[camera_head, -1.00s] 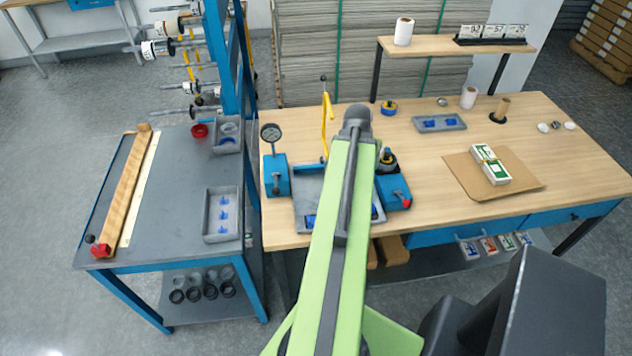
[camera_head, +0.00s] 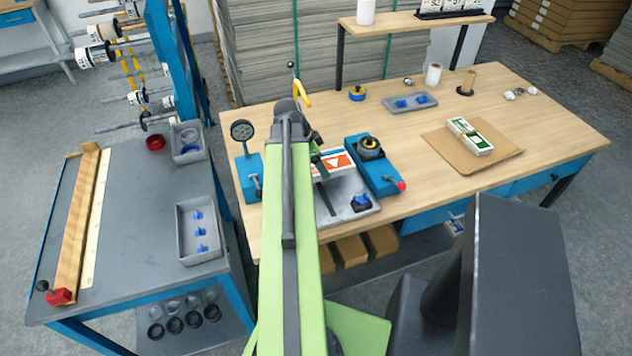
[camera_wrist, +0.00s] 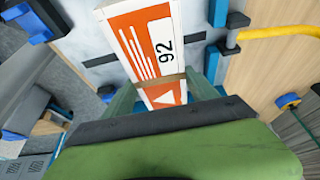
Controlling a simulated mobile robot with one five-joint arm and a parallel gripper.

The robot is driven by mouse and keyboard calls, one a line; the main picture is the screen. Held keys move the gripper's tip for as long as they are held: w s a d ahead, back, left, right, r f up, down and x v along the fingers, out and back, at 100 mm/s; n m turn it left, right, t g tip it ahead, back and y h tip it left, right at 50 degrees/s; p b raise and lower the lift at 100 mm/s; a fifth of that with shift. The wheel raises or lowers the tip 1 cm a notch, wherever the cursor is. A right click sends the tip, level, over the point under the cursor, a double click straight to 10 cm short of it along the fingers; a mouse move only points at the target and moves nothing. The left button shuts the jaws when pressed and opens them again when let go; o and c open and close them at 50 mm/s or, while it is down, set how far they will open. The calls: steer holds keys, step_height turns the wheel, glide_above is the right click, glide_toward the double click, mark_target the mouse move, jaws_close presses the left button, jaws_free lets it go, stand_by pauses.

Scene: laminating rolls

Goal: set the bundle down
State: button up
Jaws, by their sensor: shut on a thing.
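In the head view the bundle (camera_head: 333,163) shows just right of my arm, over the grey plate (camera_head: 345,205) of the blue fixture on the wooden bench. My arm hides part of the bundle and the fingers there. I cannot tell whether the bundle touches the plate.
Blue units (camera_head: 372,168) flank the plate, and a round gauge (camera_head: 242,130) stands at left. A yellow hooked rod (camera_head: 302,92) rises behind. Green-and-white packets (camera_head: 477,143) lie on a brown sheet (camera_head: 500,160) at right. Bare bench lies around that sheet.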

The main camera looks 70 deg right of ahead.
steer(key=shift+w+f, duration=0.45)
steer(key=shift+w, duration=0.25)
step_height(320, 180, down, 4)
steer(key=b, duration=0.4)
steer(key=shift+f+b, duration=0.2)
steer(key=shift+b, duration=0.1)
steer(key=shift+r, duration=0.25)
steer(key=o, duration=1.3)
steer(key=shift+f, duration=0.2)
steer(key=o, duration=0.4)
steer(key=shift+r, duration=0.1)
steer(key=shift+o, duration=0.2)
steer(key=shift+r, duration=0.1)
steer(key=p+v, duration=1.1)
steer(key=v, duration=0.1)
steer(key=shift+r+p, duration=0.15)
steer(key=shift+p, duration=0.25)
